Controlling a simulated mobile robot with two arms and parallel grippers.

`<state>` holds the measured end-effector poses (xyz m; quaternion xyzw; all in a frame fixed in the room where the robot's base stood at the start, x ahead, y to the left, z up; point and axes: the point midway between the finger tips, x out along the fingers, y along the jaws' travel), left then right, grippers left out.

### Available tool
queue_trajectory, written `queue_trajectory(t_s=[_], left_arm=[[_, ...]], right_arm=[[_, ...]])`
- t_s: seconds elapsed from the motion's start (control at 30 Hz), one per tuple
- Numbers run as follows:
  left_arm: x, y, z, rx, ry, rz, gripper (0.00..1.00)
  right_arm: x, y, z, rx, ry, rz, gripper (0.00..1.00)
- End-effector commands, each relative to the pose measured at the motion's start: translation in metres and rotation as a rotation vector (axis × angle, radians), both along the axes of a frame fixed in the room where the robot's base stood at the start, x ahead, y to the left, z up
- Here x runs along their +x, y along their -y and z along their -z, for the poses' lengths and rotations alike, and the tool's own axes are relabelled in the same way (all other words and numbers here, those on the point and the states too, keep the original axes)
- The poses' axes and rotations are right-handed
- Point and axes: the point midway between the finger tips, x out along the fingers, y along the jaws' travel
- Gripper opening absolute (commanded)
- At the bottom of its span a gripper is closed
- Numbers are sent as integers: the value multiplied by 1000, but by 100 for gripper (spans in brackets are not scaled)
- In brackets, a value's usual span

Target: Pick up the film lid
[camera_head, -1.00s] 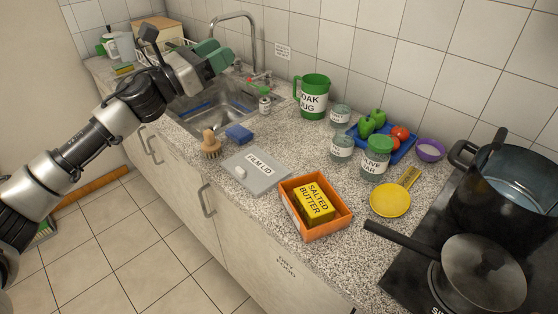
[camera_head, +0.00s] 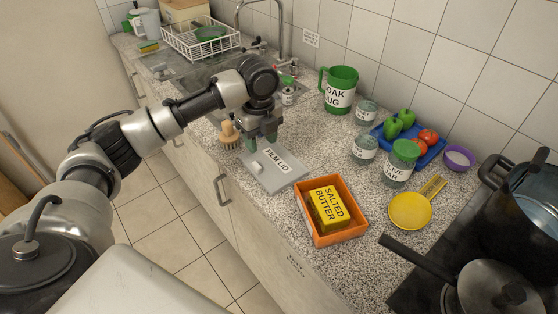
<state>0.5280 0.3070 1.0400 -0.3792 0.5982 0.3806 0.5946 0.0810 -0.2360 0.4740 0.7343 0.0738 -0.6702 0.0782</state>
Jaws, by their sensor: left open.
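The film lid (camera_head: 289,177) is a flat grey rectangular lid with a white label and a small pale knob near its left edge. It lies flat on the speckled counter, left of the orange tray. My left gripper (camera_head: 262,142) points down over the lid's far edge, with its green fingers open. It covers part of the far side, and I cannot tell whether the fingertips touch the lid. My right gripper is out of view.
The orange tray (camera_head: 360,220) with salted butter (camera_head: 327,207) stands right of the lid. A wooden brush (camera_head: 229,133) stands at its left. Glass jars (camera_head: 364,149) and the green jug (camera_head: 338,90) are behind. The stove and pans (camera_head: 485,285) are at right.

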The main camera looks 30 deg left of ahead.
Motion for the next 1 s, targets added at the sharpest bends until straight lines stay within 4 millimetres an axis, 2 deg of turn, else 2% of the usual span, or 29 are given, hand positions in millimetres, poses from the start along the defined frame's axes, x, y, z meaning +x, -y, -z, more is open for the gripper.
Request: queue_trajectory(t_s=[0.2,0.47,0.7,0.83,1.0], left_arm=[[-1,-1,35,1,-2,-1,47],[-2,-3,56,2,0,-1,47],[-5,-6,90,1,2,0,47],[-5,-6,99,2,3,0,47],[-4,-6,99,2,4,1,47]], right_arm=[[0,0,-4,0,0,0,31],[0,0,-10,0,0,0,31],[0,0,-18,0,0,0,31],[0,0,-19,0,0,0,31],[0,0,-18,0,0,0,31]])
